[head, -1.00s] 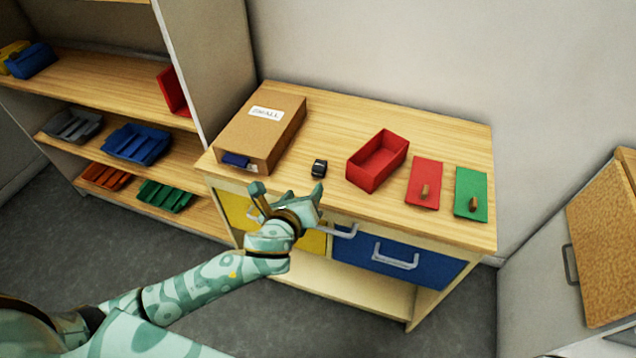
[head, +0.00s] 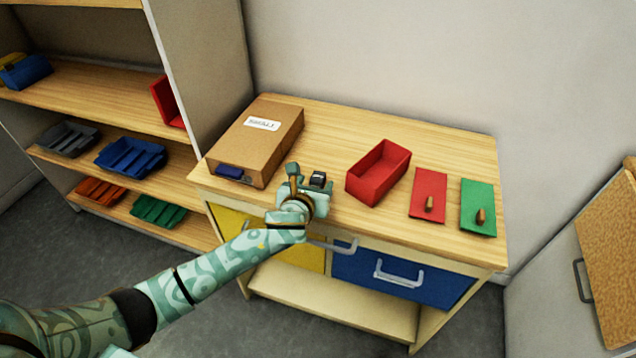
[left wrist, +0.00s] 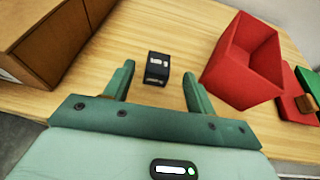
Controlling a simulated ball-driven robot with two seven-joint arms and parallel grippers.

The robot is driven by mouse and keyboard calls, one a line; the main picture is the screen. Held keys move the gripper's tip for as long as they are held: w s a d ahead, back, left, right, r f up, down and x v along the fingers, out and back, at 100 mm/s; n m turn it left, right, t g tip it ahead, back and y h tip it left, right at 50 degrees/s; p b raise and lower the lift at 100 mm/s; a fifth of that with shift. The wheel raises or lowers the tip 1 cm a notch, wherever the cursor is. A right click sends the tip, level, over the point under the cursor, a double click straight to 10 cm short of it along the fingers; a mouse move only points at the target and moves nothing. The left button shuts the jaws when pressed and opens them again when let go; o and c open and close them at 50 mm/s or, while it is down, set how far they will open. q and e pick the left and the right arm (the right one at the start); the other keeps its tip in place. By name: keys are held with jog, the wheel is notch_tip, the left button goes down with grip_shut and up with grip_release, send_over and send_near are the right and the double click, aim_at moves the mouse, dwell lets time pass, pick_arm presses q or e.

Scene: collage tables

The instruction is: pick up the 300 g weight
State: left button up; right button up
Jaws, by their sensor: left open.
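The weight (head: 318,179) is a small dark block with a pale label, standing on the wooden tabletop between the cardboard box and the red bin. It also shows in the left wrist view (left wrist: 157,68), just ahead of the fingertips and between their lines; its label is too small to read. My left gripper (head: 305,180) is open and empty at the table's front edge, close in front of the weight. In the left wrist view its two green fingers (left wrist: 158,78) are spread apart. My right gripper is not in view.
A cardboard box (head: 262,150) stands left of the weight, an open red bin (head: 366,190) right of it. Red (head: 429,187) and green (head: 478,196) lids with wooden knobs lie further right. Drawer handles (head: 398,280) stick out below the table's edge.

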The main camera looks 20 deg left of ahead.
aim_at(316, 181)
pick_arm(q)
jog(key=b+x, duration=0.1)
jog(key=x, duration=0.1)
jog(key=b+x, duration=0.1)
jog(key=x, duration=0.1)
jog(key=shift+a+f, duration=0.1)
jog(key=shift+f, duration=0.35)
jog(key=shift+w, duration=0.15)
jog(key=shift+r, duration=0.2)
grip_shut()
